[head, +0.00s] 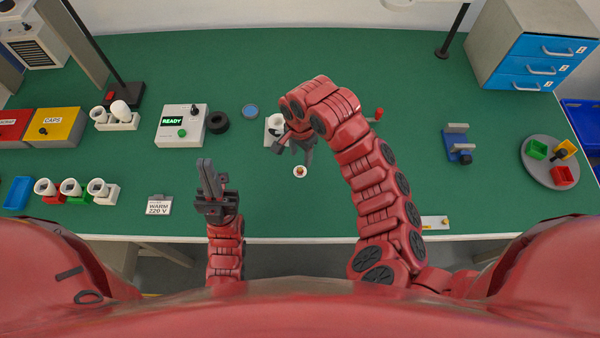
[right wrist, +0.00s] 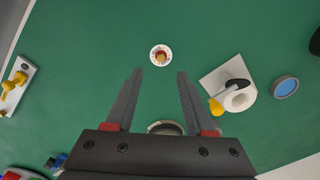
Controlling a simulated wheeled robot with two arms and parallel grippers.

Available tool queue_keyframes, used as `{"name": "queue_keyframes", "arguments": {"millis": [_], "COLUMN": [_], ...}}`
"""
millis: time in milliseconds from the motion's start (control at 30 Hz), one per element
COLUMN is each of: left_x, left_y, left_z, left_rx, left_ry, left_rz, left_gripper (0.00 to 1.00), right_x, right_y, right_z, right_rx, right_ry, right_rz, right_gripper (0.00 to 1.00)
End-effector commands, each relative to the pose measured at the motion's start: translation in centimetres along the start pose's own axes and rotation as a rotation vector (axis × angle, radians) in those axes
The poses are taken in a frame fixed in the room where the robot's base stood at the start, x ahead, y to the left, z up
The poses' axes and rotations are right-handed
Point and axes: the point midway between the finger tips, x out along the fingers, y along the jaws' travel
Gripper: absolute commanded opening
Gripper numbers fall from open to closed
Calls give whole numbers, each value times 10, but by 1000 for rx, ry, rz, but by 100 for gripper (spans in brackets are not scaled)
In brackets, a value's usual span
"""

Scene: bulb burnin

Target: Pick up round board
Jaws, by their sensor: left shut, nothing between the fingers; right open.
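The round board (head: 300,171), a small white disc with a reddish and yellow part at its centre, lies flat on the green table near the front. It also shows in the right wrist view (right wrist: 161,55), just beyond the fingertips and roughly centred between them. My right gripper (head: 295,151) is open and empty, apart from the board, with its fingers seen clearly in the right wrist view (right wrist: 160,73). My left gripper (head: 206,166) is shut and empty, well to the left of the board, over the table's front part.
A white block with a socket (head: 275,123) stands close by my right gripper, and a blue disc (head: 250,111) lies left of it. A READY tester (head: 182,126) and a black ring (head: 218,122) are further left. A round tray (head: 535,176) with coloured bins is at right.

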Motion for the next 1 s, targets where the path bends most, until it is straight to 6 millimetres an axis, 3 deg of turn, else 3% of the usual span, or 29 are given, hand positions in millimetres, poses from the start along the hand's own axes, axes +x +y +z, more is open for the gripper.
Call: {"name": "queue_keyframes", "arguments": {"millis": [100,367,700,1000], "left_x": [0,7,22,22], "left_y": [0,0,-1,-1], "left_z": [0,-1,-4,-4], "left_rx": [0,0,0,0], "left_ry": [0,0,0,0], "left_rz": [0,0,0,0], "left_gripper": [0,0,0,0], "right_x": [17,30,67,75], "right_y": [1,0,-3,-2], "right_z": [0,1,0,-1], "right_rx": [2,0,0,1], "right_ry": [-1,-1,-1,1], "right_rz": [3,3,0,0], "right_gripper": [54,54,54,54]}}
